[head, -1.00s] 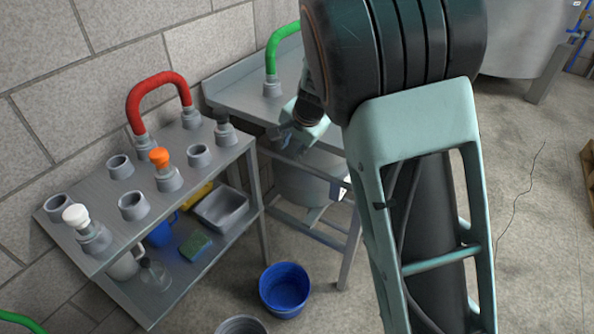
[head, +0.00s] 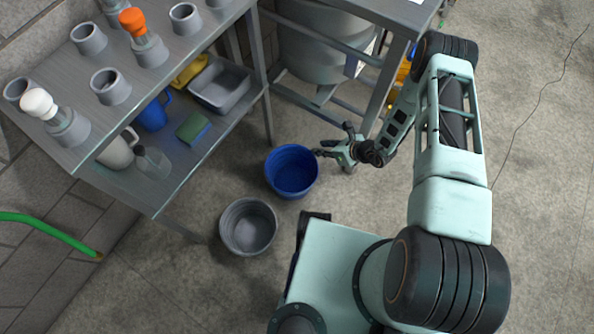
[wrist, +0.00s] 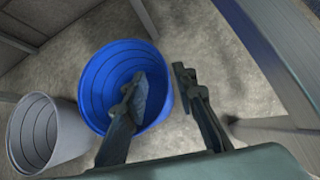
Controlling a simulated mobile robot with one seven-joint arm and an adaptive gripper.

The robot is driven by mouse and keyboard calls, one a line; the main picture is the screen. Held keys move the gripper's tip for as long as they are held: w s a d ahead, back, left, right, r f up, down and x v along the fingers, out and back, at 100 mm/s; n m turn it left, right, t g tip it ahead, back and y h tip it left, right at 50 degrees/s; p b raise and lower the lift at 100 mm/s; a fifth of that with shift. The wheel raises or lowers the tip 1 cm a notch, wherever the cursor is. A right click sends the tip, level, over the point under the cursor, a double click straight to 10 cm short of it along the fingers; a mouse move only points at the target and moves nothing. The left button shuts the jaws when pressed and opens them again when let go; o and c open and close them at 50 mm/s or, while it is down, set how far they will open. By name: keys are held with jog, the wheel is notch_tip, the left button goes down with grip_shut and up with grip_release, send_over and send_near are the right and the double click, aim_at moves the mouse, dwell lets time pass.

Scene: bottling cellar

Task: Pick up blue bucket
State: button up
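The blue bucket (head: 292,172) stands upright and empty on the floor, near the front leg of the shelf unit. It also shows in the wrist view (wrist: 97,80). My gripper (head: 336,148) is at the bucket's right side in the head view, low down near its rim. In the wrist view my gripper (wrist: 160,85) is open, with one finger over the bucket's opening and the other outside its right edge. The rim appears to lie between the fingers. Nothing is held. I cannot tell whether a finger touches the wall.
A grey bucket (head: 248,226) stands on the floor close to the blue one. A metal shelf unit (head: 196,160) holds a grey tray (head: 221,86), a green sponge (head: 194,128) and a blue jug (head: 153,115). A table leg (head: 383,88) rises behind my gripper. Floor to the right is clear.

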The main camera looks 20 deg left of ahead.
jog(key=m, duration=0.1)
send_near(307, 157)
jog(key=shift+w+a+f+h+b, duration=0.25)
jog(key=shift+a+f+b, duration=0.3)
jog(key=shift+b, duration=0.5)
jog(key=shift+w+a+f, duration=0.15)
jog(key=shift+a+f, duration=0.15)
jog(key=shift+a, duration=0.05)
jog(key=b+x, duration=0.3)
jog(key=x, duration=0.2)
jog(key=shift+f, duration=0.15)
jog(key=shift+c, duration=0.4)
grip_shut()
